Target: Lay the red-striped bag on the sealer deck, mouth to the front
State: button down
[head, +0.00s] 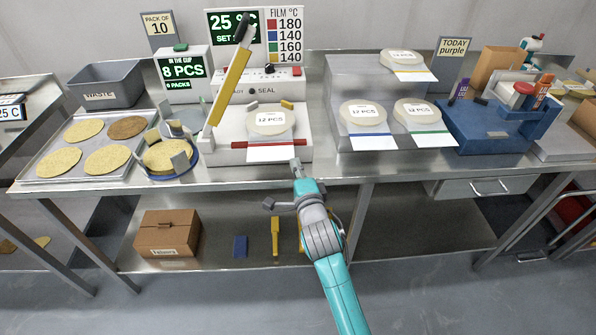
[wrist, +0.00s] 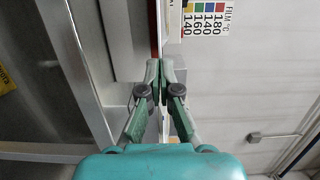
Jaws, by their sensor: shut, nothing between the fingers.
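A clear bag marked 12 PCS (head: 270,122) lies flat on the white sealer deck (head: 305,133), its pale mouth flap (head: 271,154) toward the front and hanging over the deck's edge. A red strip (head: 238,144) crosses there, wider than the bag; I cannot tell the bag's own stripe from it. The sealer's yellow-handled arm (head: 230,85) is raised on the left. My gripper (head: 296,164) is in front of the deck, just right of the flap, apparently apart from it. In the wrist view my gripper (wrist: 160,68) has its fingertips together, with nothing visible between them.
Bags with blue (head: 364,114), green (head: 413,112) and yellow (head: 403,58) stripes rest on a stepped stand at right. A blue caddy (head: 490,130) stands farther right. A round blue-rimmed dish (head: 172,177) and a chip tray (head: 50,168) are left of the sealer.

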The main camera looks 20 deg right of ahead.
jog(key=shift+w+d, duration=0.15)
jog(key=shift+w, duration=0.7)
jog(key=shift+w+d, duration=0.1)
jog(key=shift+w, duration=0.75)
jog(key=shift+s, duration=0.1)
